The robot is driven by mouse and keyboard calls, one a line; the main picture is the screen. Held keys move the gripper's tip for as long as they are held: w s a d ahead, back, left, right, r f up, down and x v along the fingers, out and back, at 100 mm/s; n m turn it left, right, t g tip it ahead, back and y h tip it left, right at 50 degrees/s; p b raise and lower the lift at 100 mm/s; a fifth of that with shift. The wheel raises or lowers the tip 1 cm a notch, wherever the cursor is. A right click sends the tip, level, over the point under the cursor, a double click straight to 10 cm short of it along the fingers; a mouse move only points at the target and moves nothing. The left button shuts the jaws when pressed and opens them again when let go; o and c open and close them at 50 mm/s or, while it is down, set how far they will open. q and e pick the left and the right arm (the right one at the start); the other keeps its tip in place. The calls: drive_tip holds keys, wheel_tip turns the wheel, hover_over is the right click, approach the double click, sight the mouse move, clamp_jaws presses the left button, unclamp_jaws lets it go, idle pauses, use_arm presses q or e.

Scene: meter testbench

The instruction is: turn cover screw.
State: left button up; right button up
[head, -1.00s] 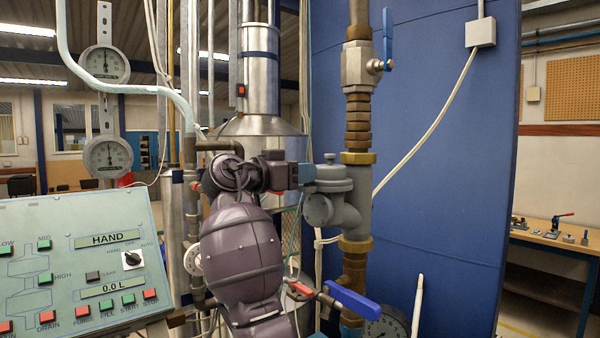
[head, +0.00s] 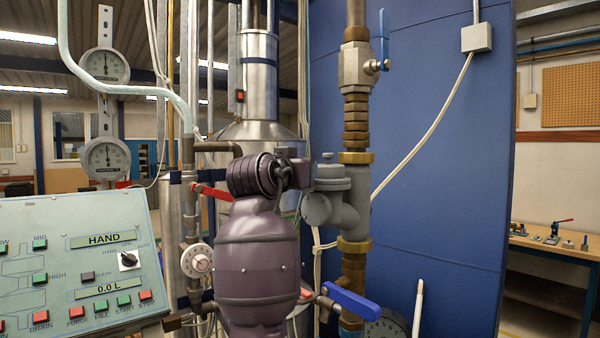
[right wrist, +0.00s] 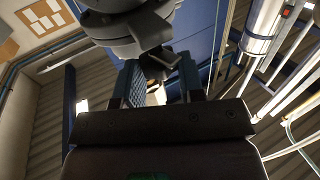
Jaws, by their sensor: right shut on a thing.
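In the right wrist view, the meter's round grey underside (right wrist: 115,28) is close above the fingers. My right gripper (right wrist: 160,72) is shut on a dark squared piece, seemingly the cover screw (right wrist: 163,54), which projects from the meter between the blue-padded fingers. The screw's turn angle cannot be told. My left gripper is not in view.
A blue-handled valve (head: 350,304) and a pressure gauge (head: 387,326) are below the meter. A red lever (head: 211,192) and a white dial (head: 197,261) are left of my arm. The control panel (head: 75,262) stands at the left. A blue wall (head: 440,190) is behind.

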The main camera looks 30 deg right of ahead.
drive_tip(key=shift+n+t+y, duration=0.4)
drive_tip(key=shift+n+t, duration=0.1)
drive_tip(key=shift+t, duration=0.2)
drive_tip(key=o, duration=0.9)
